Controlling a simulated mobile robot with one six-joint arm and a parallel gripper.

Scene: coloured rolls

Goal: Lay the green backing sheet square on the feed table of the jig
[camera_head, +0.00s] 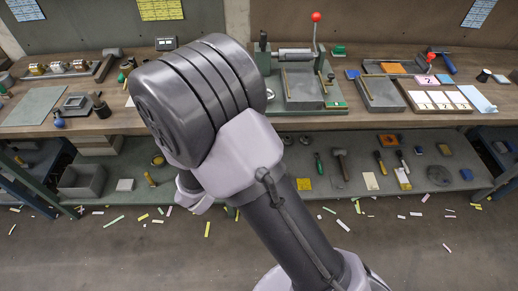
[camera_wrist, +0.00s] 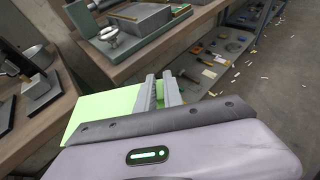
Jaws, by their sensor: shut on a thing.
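My gripper (camera_wrist: 160,92) is shut on the green backing sheet (camera_wrist: 98,114) in the wrist view. The bright green sheet juts out to the left of the fingers, and part of it is hidden behind the gripper body. In the head view my arm hides the gripper and the sheet. The jig (camera_head: 303,92) stands on the bench at centre, with a grey bed, brass-coloured guide strips, a roller and a red-knobbed lever. A jig-like device (camera_wrist: 142,20) with a handwheel shows beyond the sheet in the wrist view, apart from it.
Right of the jig are a grey tray (camera_head: 383,96) and a holder with white cards (camera_head: 438,101). A grey-green mat (camera_head: 32,107) lies at left. The lower shelf (camera_head: 325,180) holds several tools. Paper scraps litter the floor.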

